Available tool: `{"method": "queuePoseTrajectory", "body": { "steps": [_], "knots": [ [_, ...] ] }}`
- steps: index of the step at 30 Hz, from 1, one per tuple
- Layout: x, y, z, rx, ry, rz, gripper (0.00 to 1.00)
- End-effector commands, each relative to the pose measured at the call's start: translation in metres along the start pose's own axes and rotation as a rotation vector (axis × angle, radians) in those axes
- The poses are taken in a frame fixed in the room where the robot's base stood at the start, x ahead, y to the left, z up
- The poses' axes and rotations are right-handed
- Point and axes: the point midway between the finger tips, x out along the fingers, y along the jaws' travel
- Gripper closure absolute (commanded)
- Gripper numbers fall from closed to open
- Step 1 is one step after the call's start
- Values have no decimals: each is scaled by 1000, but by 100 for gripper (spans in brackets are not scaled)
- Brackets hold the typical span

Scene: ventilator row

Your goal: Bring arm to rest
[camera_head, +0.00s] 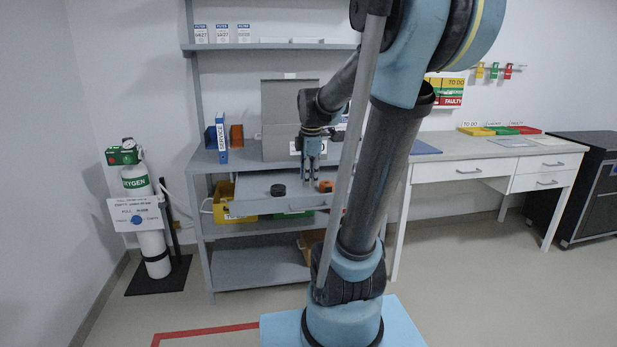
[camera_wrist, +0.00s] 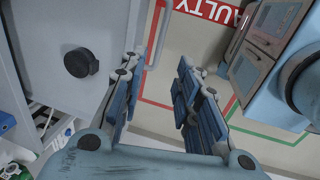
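My gripper (camera_head: 312,170) hangs pointing down in front of the grey shelf unit, over or near the pulled-out grey tray. In the wrist view, the two fingers of my gripper (camera_wrist: 157,88) are apart, and only floor shows between them. A black round knob-like piece (camera_head: 278,190) sits on the grey tray (camera_head: 250,184), left of my gripper. It also shows in the wrist view (camera_wrist: 81,63), to the left of the fingers and clear of them. An orange piece (camera_head: 326,186) lies on the tray at the right, partly hidden behind my arm.
The grey shelf unit (camera_head: 240,168) holds a blue service binder (camera_head: 221,140) and a yellow bin (camera_head: 222,200). A white oxygen cylinder (camera_head: 150,240) stands at the left. A desk (camera_head: 490,150) and a dark cabinet (camera_head: 590,185) stand at the right. The floor at front right is clear.

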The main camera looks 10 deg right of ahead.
Motion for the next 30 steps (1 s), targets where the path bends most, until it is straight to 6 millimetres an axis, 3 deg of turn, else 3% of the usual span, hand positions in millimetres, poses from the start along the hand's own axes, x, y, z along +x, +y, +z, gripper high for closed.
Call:
{"method": "queuePoseTrajectory", "body": {
  "steps": [5, 8, 17, 24, 30],
  "knots": [
    [0, -6, 0, 32, 0, 0, 70],
    [2, -22, 1, 123, 0, 0, 70],
    [18, -105, 4, 636, -1, 1, 70],
    [42, -169, 6, 1069, -1, 1, 70],
    [66, -210, 7, 1376, -1, 2, 70]
  ]
}}
